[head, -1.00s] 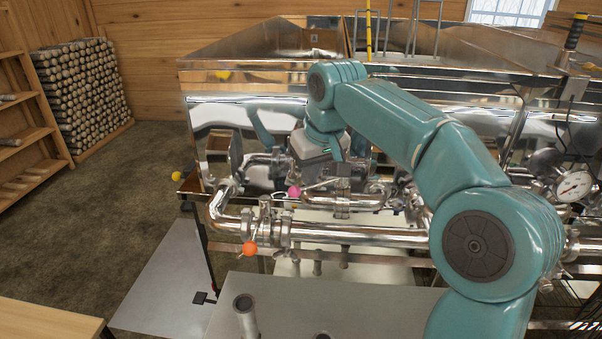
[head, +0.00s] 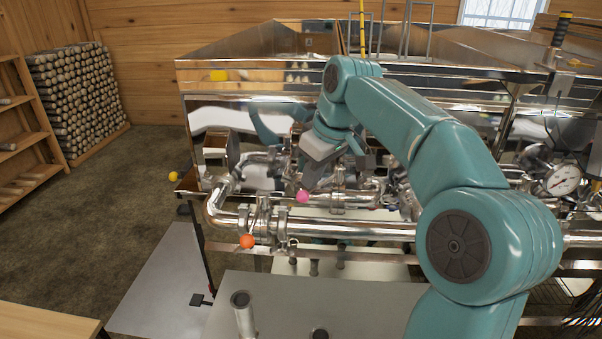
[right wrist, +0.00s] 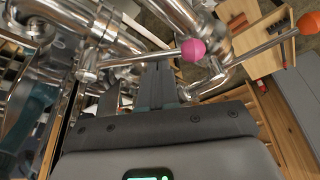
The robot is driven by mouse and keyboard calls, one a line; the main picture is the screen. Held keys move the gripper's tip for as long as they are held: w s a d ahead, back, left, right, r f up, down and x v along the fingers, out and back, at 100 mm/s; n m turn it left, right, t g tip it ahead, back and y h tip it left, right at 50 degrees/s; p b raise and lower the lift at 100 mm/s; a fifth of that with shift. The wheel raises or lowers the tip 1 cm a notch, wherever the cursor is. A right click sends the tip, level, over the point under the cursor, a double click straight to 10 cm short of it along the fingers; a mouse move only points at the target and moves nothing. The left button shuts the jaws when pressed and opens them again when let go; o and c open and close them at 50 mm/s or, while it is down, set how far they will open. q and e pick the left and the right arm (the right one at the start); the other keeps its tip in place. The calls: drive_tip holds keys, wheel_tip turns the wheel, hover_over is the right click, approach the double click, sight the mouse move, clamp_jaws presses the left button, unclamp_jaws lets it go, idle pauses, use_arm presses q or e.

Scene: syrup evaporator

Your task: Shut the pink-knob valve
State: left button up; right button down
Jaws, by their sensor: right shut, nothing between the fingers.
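The pink knob (head: 302,197) sits on the end of a metal lever among the shiny pipes in front of the evaporator pan. In the right wrist view the pink knob (right wrist: 193,49) and its lever (right wrist: 140,58) cross just beyond the fingertips, and the lever runs left to the valve body (right wrist: 90,66). My right gripper (head: 310,183) points down beside the pink knob. In the right wrist view its fingers (right wrist: 160,72) are shut and empty, close to the lever; I cannot tell whether they touch it. My left gripper is not in view.
An orange knob (head: 247,242) on another lever is at the front left, by the large horizontal pipe (head: 350,227). A yellow knob (head: 173,176) is at the far left. A pressure gauge (head: 563,180) is at the right. The floor at left is open.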

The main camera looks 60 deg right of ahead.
sight(328, 180)
drive_tip(key=shift+s+n+y, duration=0.3)
drive_tip(key=shift+s+n, duration=0.3)
drive_tip(key=shift+n, duration=0.2)
drive_tip(key=s+n, duration=0.1)
drive_tip(key=n, duration=0.1)
drive_tip(key=shift+s+n+y, duration=0.3)
drive_tip(key=shift+y, duration=0.1)
drive_tip(key=shift+s, duration=0.3)
drive_tip(key=shift+s+d, duration=0.1)
drive_tip(key=shift+s, duration=0.7)
